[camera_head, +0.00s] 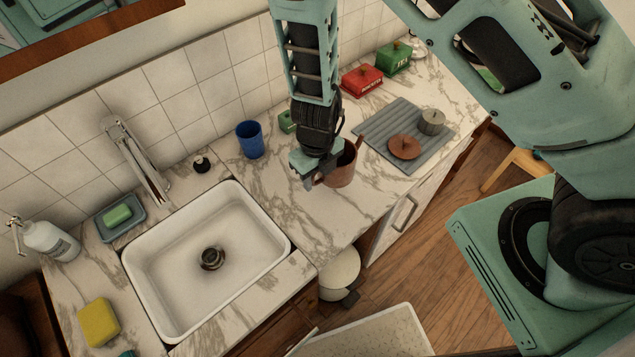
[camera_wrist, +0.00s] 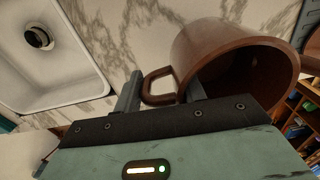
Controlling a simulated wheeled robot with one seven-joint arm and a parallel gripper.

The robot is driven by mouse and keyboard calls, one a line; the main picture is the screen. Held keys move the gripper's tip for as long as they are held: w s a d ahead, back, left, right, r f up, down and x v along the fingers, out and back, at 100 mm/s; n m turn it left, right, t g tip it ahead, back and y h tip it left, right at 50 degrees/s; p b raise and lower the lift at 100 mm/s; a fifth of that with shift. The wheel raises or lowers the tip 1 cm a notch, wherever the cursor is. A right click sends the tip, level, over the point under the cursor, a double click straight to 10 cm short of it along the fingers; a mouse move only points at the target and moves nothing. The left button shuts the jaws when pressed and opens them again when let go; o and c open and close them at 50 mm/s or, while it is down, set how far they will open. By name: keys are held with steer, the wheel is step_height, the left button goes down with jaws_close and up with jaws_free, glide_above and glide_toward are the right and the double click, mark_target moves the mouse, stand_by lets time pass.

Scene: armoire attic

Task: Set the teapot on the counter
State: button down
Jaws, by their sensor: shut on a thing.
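The brown teapot (camera_head: 343,169) is over the marble counter (camera_head: 285,205), right of the sink, with its open top showing. I cannot tell whether its base touches the counter. My gripper (camera_head: 312,179) is at the teapot's left side, shut on its handle. In the wrist view, the teapot (camera_wrist: 215,48) shows its handle between the fingers of my gripper (camera_wrist: 163,93), and its open mouth faces right. A brown round lid (camera_head: 404,147) lies apart on a grey ribbed mat (camera_head: 385,122).
A white sink (camera_head: 165,275) with a faucet (camera_head: 135,160) is at left. A blue cup (camera_head: 250,139) and a green object (camera_head: 287,121) stand behind my gripper. A grey canister (camera_head: 432,121) is on the mat; red (camera_head: 362,80) and green boxes (camera_head: 394,57) stand behind. Counter in front of the teapot is clear.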

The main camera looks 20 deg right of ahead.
steer(key=shift+f+b, duration=0.55)
steer(key=shift+f, duration=1.9)
steer(key=shift+f, duration=0.1)
steer(key=shift+f, duration=0.1)
steer(key=c, duration=0.8)
jaws_free()
steer(key=shift+c, duration=0.2)
